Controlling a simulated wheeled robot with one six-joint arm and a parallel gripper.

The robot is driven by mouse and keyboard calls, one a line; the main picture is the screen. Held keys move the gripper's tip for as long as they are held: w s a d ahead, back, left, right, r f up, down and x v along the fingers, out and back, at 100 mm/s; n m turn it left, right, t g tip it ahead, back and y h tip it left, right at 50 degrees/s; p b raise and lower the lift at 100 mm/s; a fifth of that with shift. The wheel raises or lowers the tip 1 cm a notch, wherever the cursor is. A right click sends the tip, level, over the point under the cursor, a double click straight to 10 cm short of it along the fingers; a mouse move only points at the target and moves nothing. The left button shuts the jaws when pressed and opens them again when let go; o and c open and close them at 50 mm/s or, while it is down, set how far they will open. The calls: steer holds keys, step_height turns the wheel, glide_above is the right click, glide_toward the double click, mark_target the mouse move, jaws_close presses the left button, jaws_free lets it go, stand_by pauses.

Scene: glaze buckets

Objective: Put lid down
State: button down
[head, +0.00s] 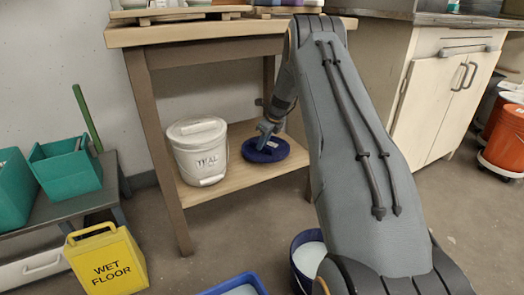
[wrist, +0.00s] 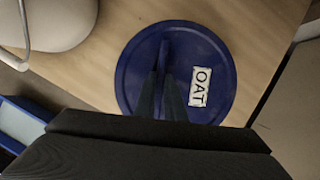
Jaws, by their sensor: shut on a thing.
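A round dark blue lid (head: 278,152) is at the lower shelf of the wooden table, right of a white bucket. It also shows in the wrist view (wrist: 215,62), with a white label reading "OAT". My gripper (head: 264,138) is shut on the lid's raised handle (wrist: 165,50). The lid looks level and very close to the shelf board (head: 230,176). I cannot tell whether it touches the board. My fingers (wrist: 165,95) hide part of the lid's middle.
The lidded white bucket (head: 199,155) stands close to the lid's left. The table leg (head: 160,160) is at the shelf's front left. A blue bucket (head: 308,262) with pale contents and a blue tray (head: 240,284) are on the floor. A yellow wet-floor sign (head: 106,262) stands left.

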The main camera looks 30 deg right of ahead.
steer(key=shift+f, duration=1.05)
steer(key=shift+f, duration=0.15)
steer(key=c, duration=1.8)
jaws_free()
steer(key=shift+c, duration=0.2)
steer(key=p+v, duration=0.3)
steer(key=v, duration=0.9)
steer(key=shift+p, duration=0.35)
